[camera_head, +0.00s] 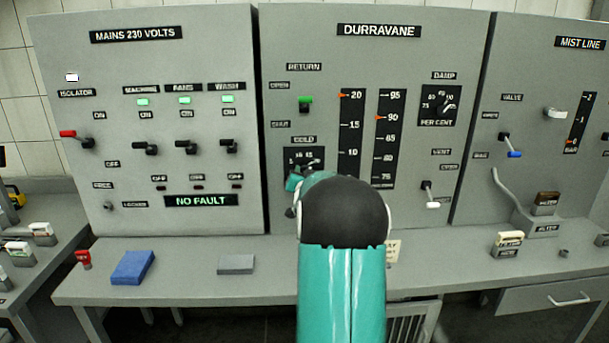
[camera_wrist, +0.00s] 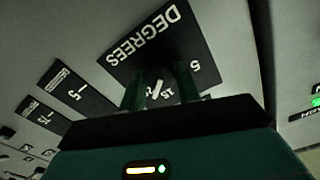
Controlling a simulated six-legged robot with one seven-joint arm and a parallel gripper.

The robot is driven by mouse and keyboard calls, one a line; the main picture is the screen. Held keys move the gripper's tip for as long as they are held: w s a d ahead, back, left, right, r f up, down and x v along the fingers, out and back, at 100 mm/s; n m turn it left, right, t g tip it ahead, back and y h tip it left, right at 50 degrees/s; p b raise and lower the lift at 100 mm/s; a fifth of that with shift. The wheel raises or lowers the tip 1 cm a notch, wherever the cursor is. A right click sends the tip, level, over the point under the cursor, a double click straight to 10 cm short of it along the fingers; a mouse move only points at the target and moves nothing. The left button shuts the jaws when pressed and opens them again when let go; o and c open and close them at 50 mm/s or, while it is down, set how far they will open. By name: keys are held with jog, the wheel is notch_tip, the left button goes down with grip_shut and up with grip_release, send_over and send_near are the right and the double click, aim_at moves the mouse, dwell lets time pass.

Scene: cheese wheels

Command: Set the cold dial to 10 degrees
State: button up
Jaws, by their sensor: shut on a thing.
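The cold dial (camera_head: 303,158) is a black plate with white numbers under the COLD label on the middle DURRAVANE panel. My arm hides its lower part. In the wrist view the dial plate (camera_wrist: 150,48) appears upside down, with DEGREES and numbers including 5 and 15. My gripper (camera_wrist: 160,88) has one finger on each side of the dark dial knob (camera_wrist: 158,76) and is shut on it. A white pointer line shows on the knob, between the fingers. I cannot tell which number it points to. My gripper also shows at the dial in the head view (camera_head: 294,184).
A gauge (camera_head: 350,137) right of the dial has its orange marker at 20; another (camera_head: 383,152) has its marker near 90. A blue block (camera_head: 133,267) and grey block (camera_head: 236,264) lie on the bench below.

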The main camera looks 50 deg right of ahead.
jog(key=n, duration=1.4)
dwell(0.4)
jog(key=o, duration=0.9)
jog(key=shift+o, duration=0.2)
jog(key=shift+s, duration=0.15)
jog(key=v, duration=1.3)
jog(key=shift+s+a, duration=0.25)
jog(key=shift+a, duration=0.1)
